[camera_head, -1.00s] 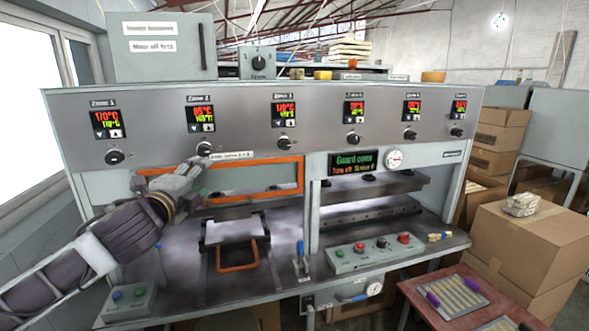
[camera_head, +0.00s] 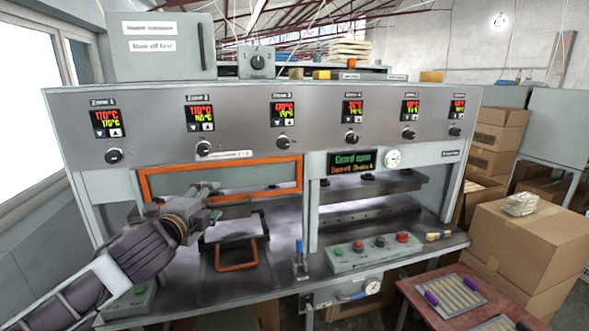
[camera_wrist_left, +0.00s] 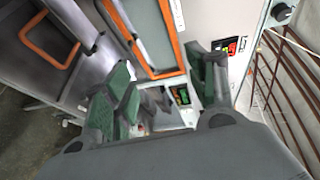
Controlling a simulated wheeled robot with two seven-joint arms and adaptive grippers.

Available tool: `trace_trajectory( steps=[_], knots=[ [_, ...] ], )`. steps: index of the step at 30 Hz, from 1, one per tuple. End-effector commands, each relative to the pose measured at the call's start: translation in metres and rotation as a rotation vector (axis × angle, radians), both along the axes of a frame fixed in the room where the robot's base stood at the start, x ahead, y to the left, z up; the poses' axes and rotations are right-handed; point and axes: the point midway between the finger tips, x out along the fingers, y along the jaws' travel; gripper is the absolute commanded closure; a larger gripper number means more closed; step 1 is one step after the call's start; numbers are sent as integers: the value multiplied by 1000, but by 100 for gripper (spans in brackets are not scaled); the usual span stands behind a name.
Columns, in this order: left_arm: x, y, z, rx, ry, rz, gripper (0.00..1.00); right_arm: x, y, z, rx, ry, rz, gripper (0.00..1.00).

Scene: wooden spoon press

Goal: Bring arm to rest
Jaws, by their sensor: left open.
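My left gripper (camera_head: 214,203) is open and empty in the head view, in front of the press below the Zone 2 knob (camera_head: 204,148) and apart from it. It overlaps the lower part of the orange-framed guard (camera_head: 146,187) in the picture. In the left wrist view its green-padded fingers (camera_wrist_left: 163,92) stand apart with nothing between them. The orange frame also shows there (camera_wrist_left: 182,60). The Zone 2 display (camera_head: 201,113) is lit with red and green figures. My right gripper is not in view.
An orange-handled tray (camera_head: 237,267) sits in the left bay. A blue-handled lever (camera_head: 299,257) and a button box (camera_head: 373,252) stand on the press ledge. A green-button box (camera_head: 133,300) is close to my left forearm. A red table (camera_head: 420,292) and cardboard boxes (camera_head: 540,240) are at right.

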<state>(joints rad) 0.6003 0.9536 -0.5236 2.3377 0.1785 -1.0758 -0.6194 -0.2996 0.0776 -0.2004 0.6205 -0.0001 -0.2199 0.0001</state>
Motion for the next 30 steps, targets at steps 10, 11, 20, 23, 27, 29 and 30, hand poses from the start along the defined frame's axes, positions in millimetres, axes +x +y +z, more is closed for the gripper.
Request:
trace_trajectory(
  steps=[10,11,20,23,27,29,30],
  knots=[
    [-16,-15,-69,-193,157,40,43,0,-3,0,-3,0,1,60],
    [-18,-16,-75,-209,170,47,43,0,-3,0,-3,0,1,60],
    [-39,-22,-133,-376,309,119,43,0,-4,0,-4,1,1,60],
    [-48,-23,-152,-431,357,148,43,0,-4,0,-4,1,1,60],
    [-61,-23,-179,-506,424,196,43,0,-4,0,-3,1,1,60],
    [-67,-22,-190,-539,453,220,43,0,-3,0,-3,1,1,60],
    [-72,-22,-197,-560,471,236,43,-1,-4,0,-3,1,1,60]
  ],
)
